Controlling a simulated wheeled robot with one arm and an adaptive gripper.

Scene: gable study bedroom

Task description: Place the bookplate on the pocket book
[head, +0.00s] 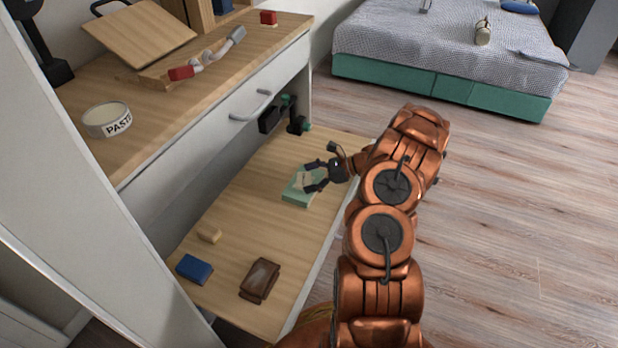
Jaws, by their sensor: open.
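A pale green, book-like block, which I take for the pocket book (297,199), lies on the low wooden shelf. A small cream piece, which I take for the bookplate (303,181), appears to lie on its top; I cannot tell whether it lies fully flat. My gripper (309,176) is open right at the cream piece, with its dark fingers reaching in from the right. The fingers partly hide the cream piece and the book's right side. I cannot tell whether they touch either one.
The desk (150,130) overhangs on the left, with a drawer handle sticking out.

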